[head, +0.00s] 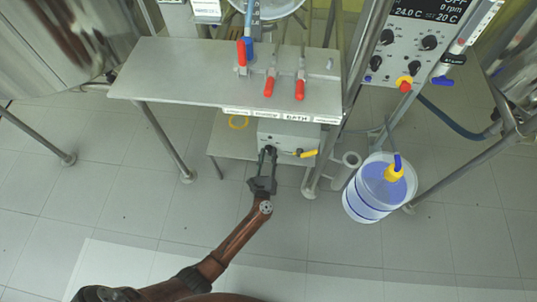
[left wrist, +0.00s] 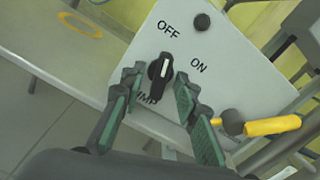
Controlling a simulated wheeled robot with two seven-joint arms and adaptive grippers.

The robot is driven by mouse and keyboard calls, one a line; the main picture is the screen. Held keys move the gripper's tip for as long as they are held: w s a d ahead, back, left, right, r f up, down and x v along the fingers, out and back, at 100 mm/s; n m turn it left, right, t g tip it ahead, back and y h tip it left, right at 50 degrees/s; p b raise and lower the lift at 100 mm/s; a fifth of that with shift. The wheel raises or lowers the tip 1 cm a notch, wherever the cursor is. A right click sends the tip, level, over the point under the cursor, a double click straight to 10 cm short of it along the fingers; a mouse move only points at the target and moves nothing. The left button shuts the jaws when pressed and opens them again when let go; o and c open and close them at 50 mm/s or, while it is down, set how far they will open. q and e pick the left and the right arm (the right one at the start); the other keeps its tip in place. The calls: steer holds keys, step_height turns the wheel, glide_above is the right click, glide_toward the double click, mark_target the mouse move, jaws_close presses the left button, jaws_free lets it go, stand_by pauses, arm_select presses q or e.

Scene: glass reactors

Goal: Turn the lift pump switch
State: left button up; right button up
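The lift pump switch is a black rotary knob (left wrist: 160,72) with a white pointer line, on a light grey box panel (left wrist: 225,98). Its pointer is turned toward the OFF label; the ON label is to the right. In the head view the grey pump box (head: 289,133) sits under the metal table. My left gripper (head: 268,151) reaches up to the front of this box. In the left wrist view the left gripper (left wrist: 158,80) is open, with green-padded fingers on either side of the knob and gaps visible. The knob is hidden in the head view. My right gripper is not in view.
A metal table (head: 185,75) with red-handled valves (head: 269,87) stands above the box. A yellow-handled valve (left wrist: 272,126) sticks out just right of the gripper. A bucket of blue liquid (head: 378,190) stands on the right. The floor in front is clear.

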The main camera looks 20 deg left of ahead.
arm_select(q)
jaws_close()
steer(key=shift+m, duration=0.3)
steer(key=m, duration=0.4)
steer(key=m+p, duration=0.1)
steer(key=m, duration=0.2)
steer(key=shift+a, duration=0.1)
steer(key=m, duration=0.2)
steer(key=shift+m, duration=0.9)
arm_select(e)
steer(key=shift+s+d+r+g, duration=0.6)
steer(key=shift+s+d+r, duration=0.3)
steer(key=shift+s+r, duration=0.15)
arm_select(q)
steer(key=shift+p, duration=0.3)
